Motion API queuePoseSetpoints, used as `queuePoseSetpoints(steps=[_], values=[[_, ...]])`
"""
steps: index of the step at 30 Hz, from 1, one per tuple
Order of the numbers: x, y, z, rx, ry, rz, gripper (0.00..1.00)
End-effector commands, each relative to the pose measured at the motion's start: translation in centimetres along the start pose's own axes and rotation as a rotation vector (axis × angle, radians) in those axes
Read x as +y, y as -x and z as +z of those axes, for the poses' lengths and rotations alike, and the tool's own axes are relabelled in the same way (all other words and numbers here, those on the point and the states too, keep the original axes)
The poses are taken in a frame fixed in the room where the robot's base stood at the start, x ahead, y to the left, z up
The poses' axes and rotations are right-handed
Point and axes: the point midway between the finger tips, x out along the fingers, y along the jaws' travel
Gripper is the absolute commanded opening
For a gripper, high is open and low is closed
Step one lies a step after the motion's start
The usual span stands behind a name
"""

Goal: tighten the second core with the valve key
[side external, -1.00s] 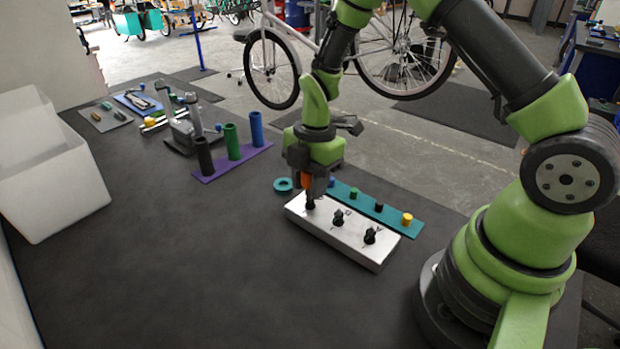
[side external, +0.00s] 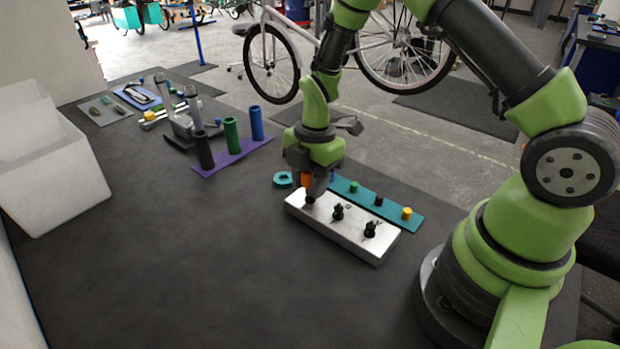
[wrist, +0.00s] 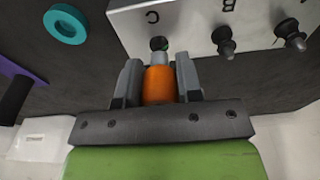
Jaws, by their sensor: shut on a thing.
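My gripper (wrist: 160,82) is shut on the valve key (wrist: 159,86), an orange handle with a grey tip. The key also shows between the fingers in the side view (side external: 306,180). Its tip is at the valve stem marked C (wrist: 159,43), where a little green shows inside the dark rim. Whether the tip is seated there I cannot tell. The white block (side external: 350,234) carries this stem at its left end. The black stem marked B (wrist: 225,42) is in the middle, and another black stem (side external: 370,229) is at the right end.
Behind the block, a teal strip (side external: 390,213) holds small coloured caps. A teal ring (side external: 283,180) lies left of the gripper. A purple strip (side external: 210,170) with black, green and blue cylinders stands farther left. White bins (side external: 60,190) are at far left. The front mat is clear.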

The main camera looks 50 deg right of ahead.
Motion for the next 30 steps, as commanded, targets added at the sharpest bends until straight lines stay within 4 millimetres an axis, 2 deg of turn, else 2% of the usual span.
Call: queuePoseSetpoints(steps=[30], values=[[-0.01, -0.68, 0.1, -0.001, 0.002, 0.0, 0.0]])
